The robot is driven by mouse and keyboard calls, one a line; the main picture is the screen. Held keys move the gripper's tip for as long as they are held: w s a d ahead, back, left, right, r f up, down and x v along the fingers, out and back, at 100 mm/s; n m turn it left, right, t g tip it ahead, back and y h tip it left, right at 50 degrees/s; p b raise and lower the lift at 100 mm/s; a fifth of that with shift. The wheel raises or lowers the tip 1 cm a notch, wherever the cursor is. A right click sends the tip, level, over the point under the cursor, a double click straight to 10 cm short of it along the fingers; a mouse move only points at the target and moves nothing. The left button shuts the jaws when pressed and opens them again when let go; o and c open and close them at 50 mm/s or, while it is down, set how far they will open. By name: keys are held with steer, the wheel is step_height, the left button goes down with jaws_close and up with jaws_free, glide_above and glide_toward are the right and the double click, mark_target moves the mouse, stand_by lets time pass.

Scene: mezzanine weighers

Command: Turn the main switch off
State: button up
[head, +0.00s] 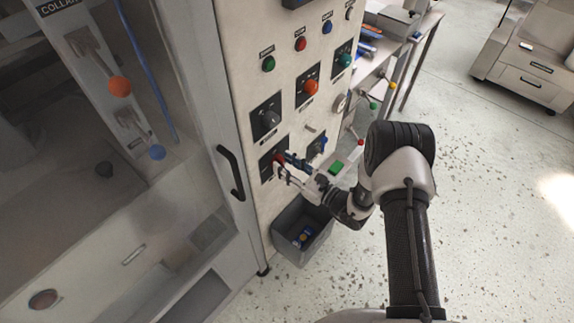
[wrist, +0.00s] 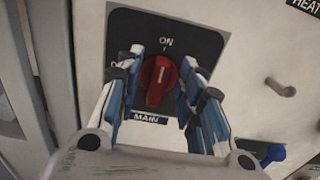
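The main switch is a red rotary knob (wrist: 158,82) on a black plate (wrist: 200,42) labelled MAIN below and ON above. Its grip bar stands close to upright, towards the ON mark. A label at the plate's left is mostly hidden by a finger. My gripper (wrist: 161,88) is open, with one blue-and-grey finger on each side of the knob; I cannot tell if either touches it. In the head view my gripper (head: 287,168) is at the lower left of the panel, and the red knob (head: 277,158) shows partly behind it.
The panel (head: 285,88) carries a grey knob (head: 269,118), an orange knob (head: 310,87), a teal knob (head: 345,61) and several buttons. A cabinet door with a black handle (head: 231,172) is at the left. A grey bin (head: 291,246) hangs below. Open floor lies right.

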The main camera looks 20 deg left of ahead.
steer(key=shift+c, duration=0.4)
jaws_close()
stand_by(0.4)
steer(key=n+b, duration=0.5)
steer(key=n, duration=0.1)
steer(key=s+f+n+b, duration=0.1)
steer(key=n+b, duration=0.4)
steer(key=n, duration=0.1)
steer(key=n+b, duration=0.5)
steer(key=shift+s+a+f+n, duration=0.2)
steer(key=shift+a+f+n, duration=0.05)
steer(key=shift+n, duration=0.15)
stand_by(0.4)
